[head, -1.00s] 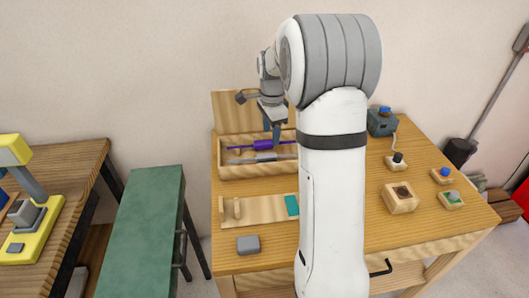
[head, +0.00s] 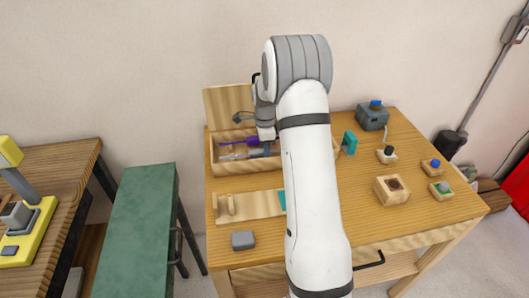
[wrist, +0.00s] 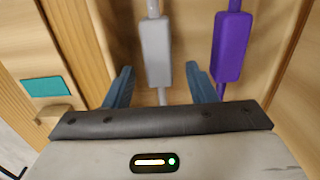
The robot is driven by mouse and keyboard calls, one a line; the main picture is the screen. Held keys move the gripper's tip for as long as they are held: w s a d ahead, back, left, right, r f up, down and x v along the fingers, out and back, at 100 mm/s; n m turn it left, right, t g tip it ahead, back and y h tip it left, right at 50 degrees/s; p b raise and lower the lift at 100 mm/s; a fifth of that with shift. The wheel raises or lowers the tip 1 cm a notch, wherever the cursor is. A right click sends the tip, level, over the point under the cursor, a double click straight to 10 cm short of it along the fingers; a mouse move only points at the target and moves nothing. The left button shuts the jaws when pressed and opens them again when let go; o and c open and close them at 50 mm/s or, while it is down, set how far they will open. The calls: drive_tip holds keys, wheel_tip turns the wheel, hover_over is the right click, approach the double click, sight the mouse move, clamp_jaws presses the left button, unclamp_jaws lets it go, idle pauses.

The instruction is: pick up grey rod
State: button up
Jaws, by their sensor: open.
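The grey rod (wrist: 156,48) has a thick grey middle and lies in the open wooden box beside a purple rod (wrist: 231,45). My gripper (wrist: 160,88) is open in the wrist view, with its blue fingers on either side of the grey rod. The right finger is between the grey and purple rods. I cannot tell whether either finger touches the rod. In the head view the purple rod (head: 235,142) and part of the grey rod (head: 238,155) show in the box, and my arm hides the box's right part.
The wooden box (head: 216,166) has a raised lid (head: 229,102) behind it. A wooden tray (head: 250,208) with a teal piece lies in front. A grey block (head: 243,240) sits near the table's front left. Several small button blocks stand at the right.

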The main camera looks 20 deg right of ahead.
drive_tip(key=c, duration=1.1)
drive_tip(key=shift+r, duration=0.1)
